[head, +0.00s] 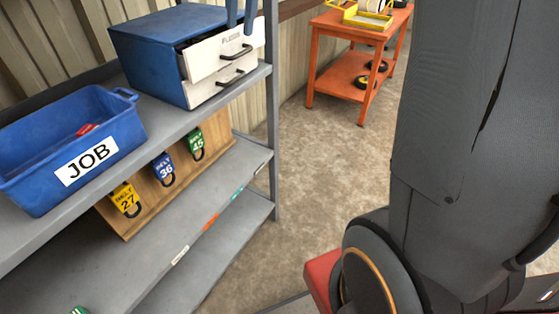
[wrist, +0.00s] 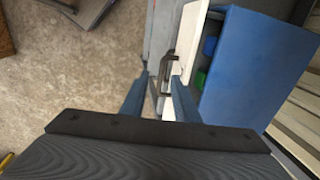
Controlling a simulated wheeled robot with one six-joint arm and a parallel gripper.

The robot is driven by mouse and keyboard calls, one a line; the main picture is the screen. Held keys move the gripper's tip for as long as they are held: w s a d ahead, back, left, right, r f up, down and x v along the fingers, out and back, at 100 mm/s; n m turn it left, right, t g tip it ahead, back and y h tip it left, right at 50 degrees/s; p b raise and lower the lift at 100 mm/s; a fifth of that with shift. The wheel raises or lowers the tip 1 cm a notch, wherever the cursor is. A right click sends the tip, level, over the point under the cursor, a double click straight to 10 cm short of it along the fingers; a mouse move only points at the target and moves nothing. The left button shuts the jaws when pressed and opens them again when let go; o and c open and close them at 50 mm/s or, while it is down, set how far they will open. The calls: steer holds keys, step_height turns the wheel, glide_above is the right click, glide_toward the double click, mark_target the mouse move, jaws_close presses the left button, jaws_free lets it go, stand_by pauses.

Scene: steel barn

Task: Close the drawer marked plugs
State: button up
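A blue cabinet (head: 150,58) with two white drawers stands on the upper shelf in the head view. Its upper drawer (head: 205,62), with a small label that seems to read PLUGS, is pulled part way out; its black handle (head: 236,52) faces right. The lower drawer (head: 204,93) sits further back. In the wrist view the open drawer's white front (wrist: 188,40) shows beside the blue cabinet top (wrist: 255,65), with blue and green contents in the gap. My gripper (head: 240,30) is open at the drawer front; its blue fingers (wrist: 159,77) point toward the handle (wrist: 168,64). Contact is unclear.
A blue JOB bin (head: 120,118) holding something red stands left on the same grey shelf. A wooden board (head: 185,170) with numbered belt tags is below. A shelf post (head: 272,130) rises right of the cabinet. An orange cart (head: 340,75) stands behind; open floor lies between.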

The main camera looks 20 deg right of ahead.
steer(key=s+f+n+b, duration=0.1)
steer(key=s+f+n, duration=0.4)
steer(key=s+f, duration=0.5)
steer(key=s+d+f+n+g+h+b, duration=0.1)
steer(key=s+f+n, duration=0.4)
steer(key=s+f, duration=0.5)
step_height(320, 180, down, 6)
steer(key=shift+s+f+b, duration=0.15)
steer(key=shift+s+b, duration=0.1)
steer(key=shift+b, duration=0.15)
